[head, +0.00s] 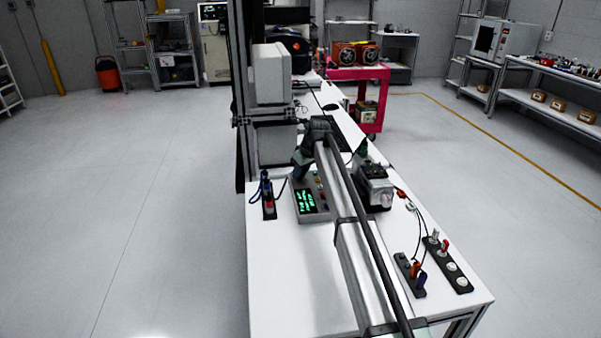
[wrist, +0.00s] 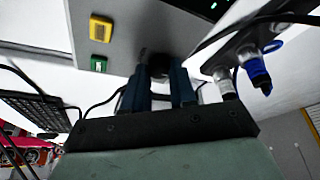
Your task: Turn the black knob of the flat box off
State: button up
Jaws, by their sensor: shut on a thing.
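The flat box (head: 306,208) lies on the white bench in the head view, with a dark screen of green text. In the wrist view its grey face (wrist: 125,25) fills the upper middle, with a yellow button (wrist: 100,29) and a green button (wrist: 98,64). The black knob (wrist: 158,67) shows between my fingertips, partly covered by them. My gripper (wrist: 158,84) is shut on the knob, with one blue finger on either side. In the head view my gripper (head: 301,172) reaches down at the box's far side. The knob's pointer is not readable.
A motor unit (head: 375,188) stands right of the box, close to my arm. A socket strip with blue leads (head: 268,200) is at left. Plug strips (head: 448,264) lie at front right. The bench's front left (head: 285,280) is clear.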

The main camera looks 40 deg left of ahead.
grip_shut()
jog(key=shift+m, duration=0.3)
jog(key=m, duration=0.1)
jog(key=m+t+h, duration=0.1)
jog(key=m, duration=0.1)
jog(key=shift+s+m+t, duration=0.2)
jog(key=shift+m+t, duration=0.1)
jog(key=shift+a+m+t+h, duration=0.1)
jog(key=shift+m+t+h, duration=0.2)
jog(key=shift+m, duration=0.85)
jog(key=shift+a+m+t+h, duration=0.15)
jog(key=shift+m+t, duration=0.25)
jog(key=shift+m, duration=0.75)
jog(key=shift+d, duration=0.1)
jog(key=o, duration=0.6)
grip_release()
